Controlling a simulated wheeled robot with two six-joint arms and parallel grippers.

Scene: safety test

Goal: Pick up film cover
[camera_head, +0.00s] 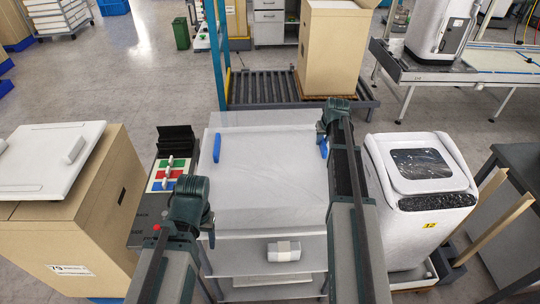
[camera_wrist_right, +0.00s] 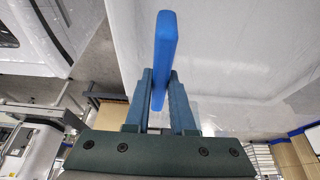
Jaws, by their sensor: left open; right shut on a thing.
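The film cover (camera_head: 265,185) is a translucent whitish sheet lying over the top of a grey-white rack in the middle of the head view. A blue handle (camera_head: 217,148) stands at its left side, and a second blue handle (camera_head: 324,149) is at its right side. My right gripper (camera_head: 323,134) is shut on the right blue handle, which shows between its fingers in the right wrist view (camera_wrist_right: 164,50). My left gripper (camera_head: 209,222) is open and empty at the rack's left side, nearer to me than the left handle and apart from it.
A cardboard box (camera_head: 75,215) with a white panel on it stands at the left. A white appliance (camera_head: 420,190) with a dark lid window stands close at the right. A dark box with colored blocks (camera_head: 172,172) lies left of the rack. A roller conveyor (camera_head: 270,88) is behind.

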